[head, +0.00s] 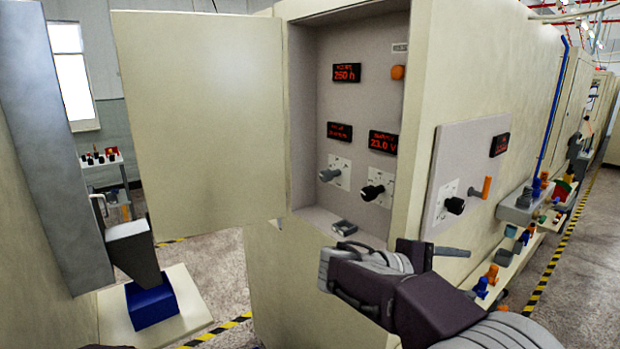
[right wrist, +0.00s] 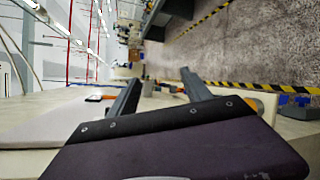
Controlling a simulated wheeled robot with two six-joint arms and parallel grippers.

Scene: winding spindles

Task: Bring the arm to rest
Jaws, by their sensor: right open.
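My right gripper (head: 460,272) is low in the middle of the head view, in front of the cream machine cabinet (head: 268,290). Its dark purple body and wrist cover part of the cabinet's lower front. In the right wrist view its two dark fingers (right wrist: 160,90) stand apart with nothing between them. The right gripper is open and empty. My left gripper does not show in the frames.
A cabinet door (head: 205,115) stands wide open on the left. Inside the recess are red displays and black knobs (head: 374,191). A side panel (head: 470,172) carries a knob and an orange-tipped handle. Coloured spindle parts (head: 490,275) line the row at right, beside a striped floor line.

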